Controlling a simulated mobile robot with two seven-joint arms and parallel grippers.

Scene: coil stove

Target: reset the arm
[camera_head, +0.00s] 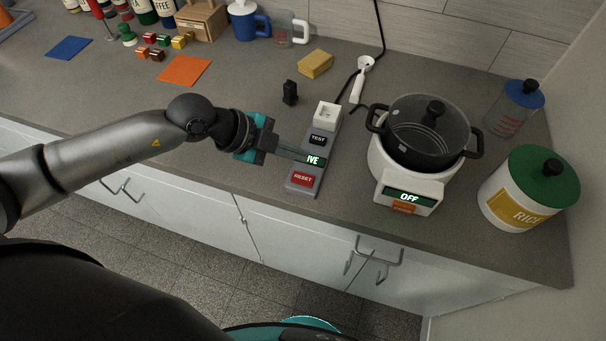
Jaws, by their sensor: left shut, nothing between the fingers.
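My left gripper (305,156) comes in from the left and is shut, with nothing held. Its fingertips are over a grey button box (301,188) on the counter and partly hide its small lit display, of which "IVE" shows. The box has a red RESET button (303,179) in front of the fingers and a black TEST button (318,139) behind them. I cannot tell whether the fingers touch the box. My right gripper is not in view.
A white coil stove (411,190) reading "OFF" bears a black lidded pot (424,135). A green-lidded rice canister (527,190) stands right. A yellow sponge (315,64), white scoop (361,80) and orange mat (184,71) lie behind. The counter's left front is clear beneath my arm.

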